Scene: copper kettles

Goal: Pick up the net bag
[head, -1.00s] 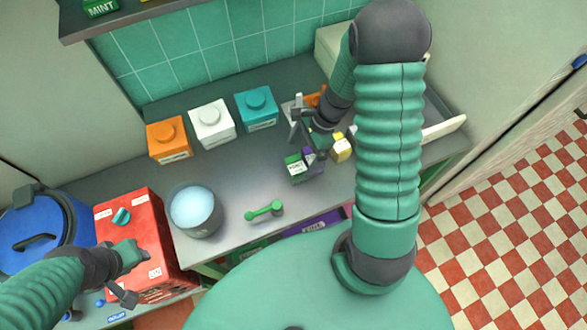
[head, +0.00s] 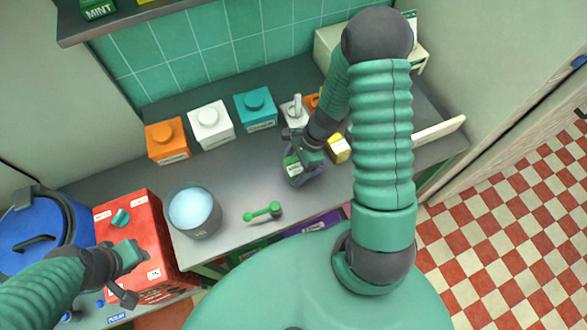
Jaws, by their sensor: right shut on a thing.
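The net bag (head: 307,179) is a small dark bundle on the grey counter, with green and purple packets in it; its mesh is too small to make out clearly. My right gripper (head: 301,157) reaches down from above and is shut on the top of the bag, partly hiding it. The bag still seems to be at counter level. My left gripper (head: 126,278) is over the red box at the lower left, away from the bag; I cannot tell whether its fingers are apart.
Orange (head: 167,141), white (head: 211,124) and teal (head: 256,109) canisters line the back. A yellow box (head: 338,149) stands just right of the bag. A grey pot (head: 194,211), a green scoop (head: 263,212) and a red box (head: 147,225) are nearer.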

